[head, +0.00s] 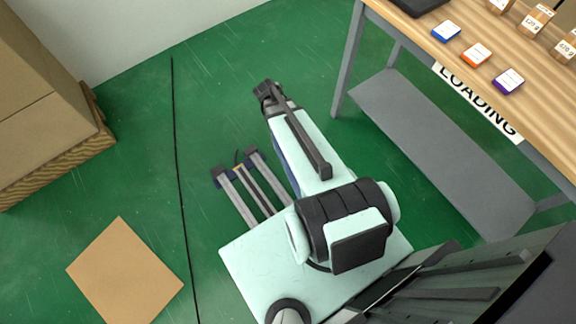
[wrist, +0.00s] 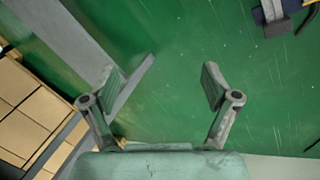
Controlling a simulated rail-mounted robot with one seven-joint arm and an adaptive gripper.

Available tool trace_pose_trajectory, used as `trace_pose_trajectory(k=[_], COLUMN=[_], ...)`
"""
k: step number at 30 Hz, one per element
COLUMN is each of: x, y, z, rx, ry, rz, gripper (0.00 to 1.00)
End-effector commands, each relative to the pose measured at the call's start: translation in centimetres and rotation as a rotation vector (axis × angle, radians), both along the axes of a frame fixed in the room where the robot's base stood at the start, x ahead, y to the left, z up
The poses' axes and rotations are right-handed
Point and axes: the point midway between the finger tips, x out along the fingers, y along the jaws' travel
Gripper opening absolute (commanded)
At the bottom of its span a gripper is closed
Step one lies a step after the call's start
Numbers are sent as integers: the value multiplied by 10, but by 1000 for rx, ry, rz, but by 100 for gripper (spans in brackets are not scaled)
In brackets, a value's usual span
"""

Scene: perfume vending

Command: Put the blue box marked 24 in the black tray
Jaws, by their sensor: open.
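A small box with a blue base and white top (head: 446,31) sits on the wooden table at the upper right in the head view. Its marking is too small to read. The black tray (head: 418,3) lies behind it at the table's far left corner, partly cut off by the picture's top edge. My gripper (wrist: 170,84) is open and empty in the wrist view, with green floor between its fingers. It is away from the box and the tray, neither of which shows in the wrist view.
An orange box (head: 476,54) and a purple box (head: 508,81) stand in a row with the blue one. Several brown labelled packages (head: 536,20) stand behind. A grey shelf (head: 440,140) is under the table (head: 545,105). Large cartons (head: 45,100) stand left.

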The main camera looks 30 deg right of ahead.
Motion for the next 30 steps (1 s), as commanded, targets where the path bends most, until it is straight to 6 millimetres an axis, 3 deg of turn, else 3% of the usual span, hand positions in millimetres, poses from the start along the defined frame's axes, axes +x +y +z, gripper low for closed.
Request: trace_pose_trajectory(k=[1, 6, 12, 15, 21, 30], x=[-26, -102, -197, -234, -274, -278], y=[25, 93, 157, 177, 196, 199], z=[-19, -69, -101, -108, -112, -113], rx=[48, 214, 400, 471, 550, 561], ry=[58, 233, 416, 481, 549, 557], rz=[44, 178, 312, 358, 405, 410], gripper=[87, 87, 87, 87, 87, 87])
